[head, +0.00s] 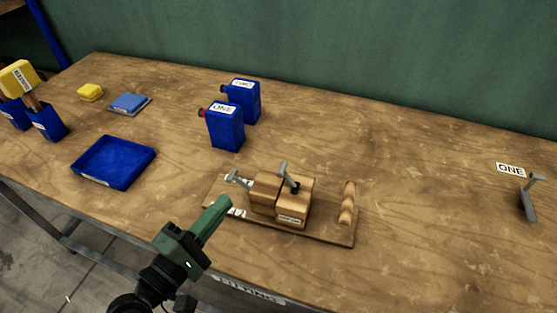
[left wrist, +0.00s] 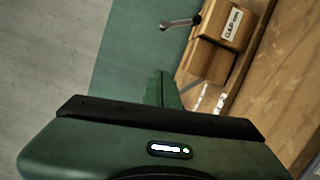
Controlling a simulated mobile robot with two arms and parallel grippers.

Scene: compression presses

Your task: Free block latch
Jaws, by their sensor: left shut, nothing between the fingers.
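A wooden block press stands on a wooden baseboard (head: 335,236) near the table's front edge. It has two wooden blocks side by side, the left one (head: 265,187) and the right one (head: 294,208), which bears a small label. A grey lever (head: 238,178) sits at the left block and another grey lever (head: 286,172) rises from the top. My green left gripper (head: 222,204) is shut and empty, just left of the press and near the board's left end. In the left wrist view its fingers (left wrist: 163,88) point toward the blocks (left wrist: 210,60) and a grey lever (left wrist: 182,22), apart from them.
A rounded wooden piece (head: 348,203) stands at the board's right end. Two blue canisters (head: 226,130) stand behind. A blue tray (head: 112,163), a blue pad (head: 130,103) and a yellow block (head: 90,92) lie left. A grey metal piece (head: 528,198) stands far right. The table right of the press is mostly clear.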

